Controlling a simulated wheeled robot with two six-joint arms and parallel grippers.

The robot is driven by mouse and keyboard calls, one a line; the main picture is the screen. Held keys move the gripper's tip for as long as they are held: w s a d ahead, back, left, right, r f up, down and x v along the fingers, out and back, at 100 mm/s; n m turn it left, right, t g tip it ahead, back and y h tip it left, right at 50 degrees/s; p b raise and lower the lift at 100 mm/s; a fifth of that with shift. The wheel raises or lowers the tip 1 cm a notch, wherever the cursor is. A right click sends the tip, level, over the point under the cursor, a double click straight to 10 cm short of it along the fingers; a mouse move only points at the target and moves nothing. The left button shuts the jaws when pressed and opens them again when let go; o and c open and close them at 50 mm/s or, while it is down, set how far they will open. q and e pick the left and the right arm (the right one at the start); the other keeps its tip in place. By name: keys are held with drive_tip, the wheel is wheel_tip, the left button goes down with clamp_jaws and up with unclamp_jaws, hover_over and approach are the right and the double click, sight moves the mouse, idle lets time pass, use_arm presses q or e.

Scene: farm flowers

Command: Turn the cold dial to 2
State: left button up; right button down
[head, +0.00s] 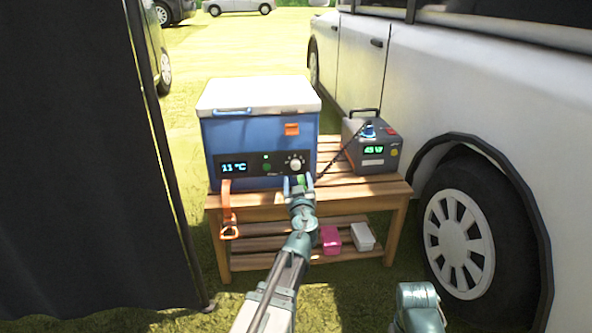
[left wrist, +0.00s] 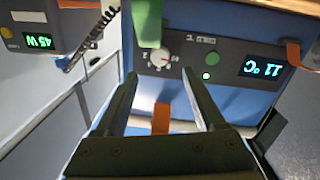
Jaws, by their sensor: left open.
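The cold dial is a white round knob (head: 296,164) on the dark control panel of the blue cooler (head: 240,130). It also shows in the left wrist view (left wrist: 162,57), which sees the panel upside down, with a reddish pointer mark on the knob. The cooler's display (head: 234,167) reads 11 °C. My left gripper (head: 299,181) is open and empty just in front of and below the dial. In the left wrist view its fingers (left wrist: 160,85) stand apart, with the dial roughly between and beyond them.
A grey power unit (head: 370,147) showing 45 W stands right of the cooler on the slatted wooden table (head: 350,190). An orange strap (head: 227,205) hangs at the left. Pink (head: 330,238) and white (head: 363,236) boxes sit below. A white vehicle (head: 480,90) is close right, a dark curtain (head: 80,170) left.

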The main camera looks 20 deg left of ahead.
sight(296, 166)
use_arm(q)
drive_tip(key=x, duration=0.7)
drive_tip(key=shift+w+a, duration=0.15)
drive_tip(key=shift+w, duration=0.1)
clamp_jaws()
